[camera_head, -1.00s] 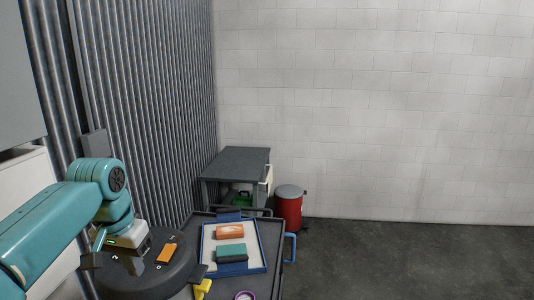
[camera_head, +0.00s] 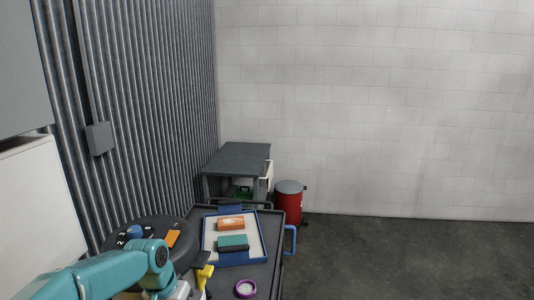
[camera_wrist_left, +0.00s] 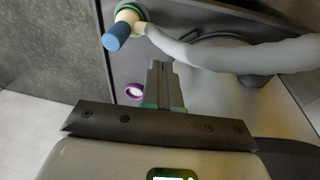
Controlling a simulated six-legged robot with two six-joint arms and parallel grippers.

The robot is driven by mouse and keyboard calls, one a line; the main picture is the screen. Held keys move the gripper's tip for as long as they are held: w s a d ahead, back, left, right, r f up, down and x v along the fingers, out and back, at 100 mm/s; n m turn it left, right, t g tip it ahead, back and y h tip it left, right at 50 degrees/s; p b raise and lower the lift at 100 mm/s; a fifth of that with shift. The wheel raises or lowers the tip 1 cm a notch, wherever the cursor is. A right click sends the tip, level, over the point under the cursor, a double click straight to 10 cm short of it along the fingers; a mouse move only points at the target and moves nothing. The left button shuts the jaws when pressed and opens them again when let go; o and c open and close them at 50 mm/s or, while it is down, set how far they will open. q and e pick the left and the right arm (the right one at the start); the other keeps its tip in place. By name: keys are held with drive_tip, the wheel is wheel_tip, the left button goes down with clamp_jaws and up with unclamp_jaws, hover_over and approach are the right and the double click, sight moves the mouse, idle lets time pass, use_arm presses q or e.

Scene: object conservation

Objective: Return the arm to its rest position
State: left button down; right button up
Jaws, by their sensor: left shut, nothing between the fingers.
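My left arm (camera_head: 110,275), teal with a pale wrist, is folded low at the bottom left of the head view. Its gripper lies at or below the bottom edge there, so its fingers are hidden. In the left wrist view the left gripper (camera_wrist_left: 165,72) has its dark fingers together, with nothing between them. My right gripper is not in view.
A dark cart (camera_head: 265,265) carries a blue-rimmed tray (camera_head: 262,240) with an orange block (camera_head: 231,224) and a teal block (camera_head: 233,243). A red bin (camera_head: 288,205) stands behind; floor right is clear.

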use_arm(q)
drive_tip(key=shift+n+g+h, duration=0.3)
drive_tip(key=shift+h, duration=0.2)
drive_tip(key=s+d+f, duration=0.1)
drive_tip(key=f, duration=0.3)
drive_tip(key=s+d+f+b, duration=0.1)
drive_tip(key=f, duration=0.4)
drive_tip(key=s+d+f, duration=0.1)
drive_tip(key=s+f, duration=0.1)
drive_tip(key=f, duration=0.2)
drive_tip(key=shift+d+f, duration=0.25)
drive_tip(key=shift+f, duration=0.15)
drive_tip(key=s+d+f+n+b, duration=0.1)
drive_tip(key=s+d+f, duration=0.1)
drive_tip(key=s+f, duration=0.6)
drive_tip(key=s+d+f+n+h+b, duration=0.1)
drive_tip(key=s+d+f+n+b, duration=0.1)
drive_tip(key=s+f, duration=0.6)
drive_tip(key=s+d, duration=0.1)
drive_tip(key=s, duration=0.5)
drive_tip(key=shift+s+f, duration=0.2)
drive_tip(key=shift+s, duration=0.2)
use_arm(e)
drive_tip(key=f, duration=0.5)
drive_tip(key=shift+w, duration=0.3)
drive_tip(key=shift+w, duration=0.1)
